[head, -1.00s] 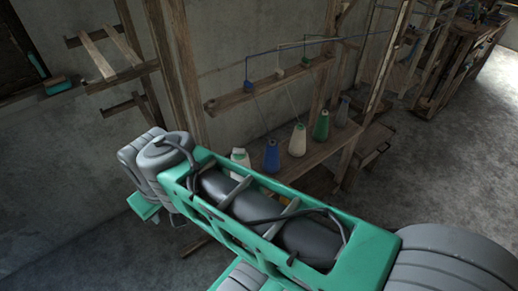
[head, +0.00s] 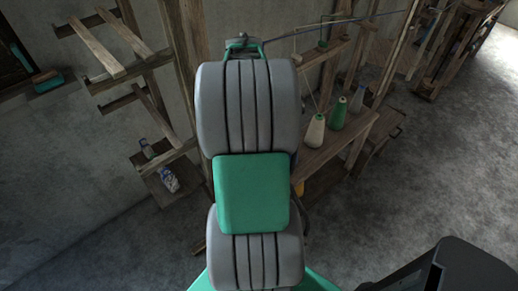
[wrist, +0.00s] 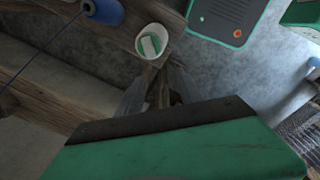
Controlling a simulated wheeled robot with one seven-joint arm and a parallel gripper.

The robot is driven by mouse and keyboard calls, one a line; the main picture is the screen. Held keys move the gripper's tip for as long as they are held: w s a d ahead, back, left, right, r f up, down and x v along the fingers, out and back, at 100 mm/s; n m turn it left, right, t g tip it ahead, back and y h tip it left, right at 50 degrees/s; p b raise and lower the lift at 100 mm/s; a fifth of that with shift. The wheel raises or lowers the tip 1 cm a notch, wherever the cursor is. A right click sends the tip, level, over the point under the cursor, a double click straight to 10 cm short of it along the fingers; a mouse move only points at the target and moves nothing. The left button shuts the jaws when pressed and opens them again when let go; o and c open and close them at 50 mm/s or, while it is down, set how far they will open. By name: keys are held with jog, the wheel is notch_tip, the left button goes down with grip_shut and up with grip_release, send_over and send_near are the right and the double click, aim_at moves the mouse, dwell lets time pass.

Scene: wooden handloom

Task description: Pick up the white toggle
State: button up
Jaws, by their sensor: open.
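I cannot make out the white toggle for certain. In the wrist view, a white oval piece (wrist: 143,29) with a small pale block (wrist: 151,45) and green at its middle sits at the end of a wooden shelf (wrist: 60,58); I cannot tell whether the block is the toggle. My gripper (wrist: 158,90) is open, its dim fingers below the white oval piece in that view, with nothing visible between them. In the head view my arm covers the left part of the thread rail and shelf, and my gripper's fingers cannot be seen there.
A blue cone (wrist: 104,9) with its thread stands beside the oval piece. In the head view, a white cone (head: 314,132) and a green cone (head: 338,115) stand on the shelf right of my arm. Wooden posts rise close around it.

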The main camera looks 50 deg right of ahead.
jog(key=shift+n, duration=0.4)
jog(key=s+d+f, duration=0.1)
jog(key=d, duration=0.1)
jog(key=s+d+f, duration=0.1)
jog(key=s+d, duration=0.1)
jog(key=shift+s+f, duration=0.1)
jog(key=shift+f, duration=0.1)
notch_tip(320, 180, down, 7)
jog(key=shift+p, duration=0.75)
jog(key=shift+a, duration=0.1)
jog(key=shift+f, duration=0.1)
jog(key=shift+c, duration=0.4)
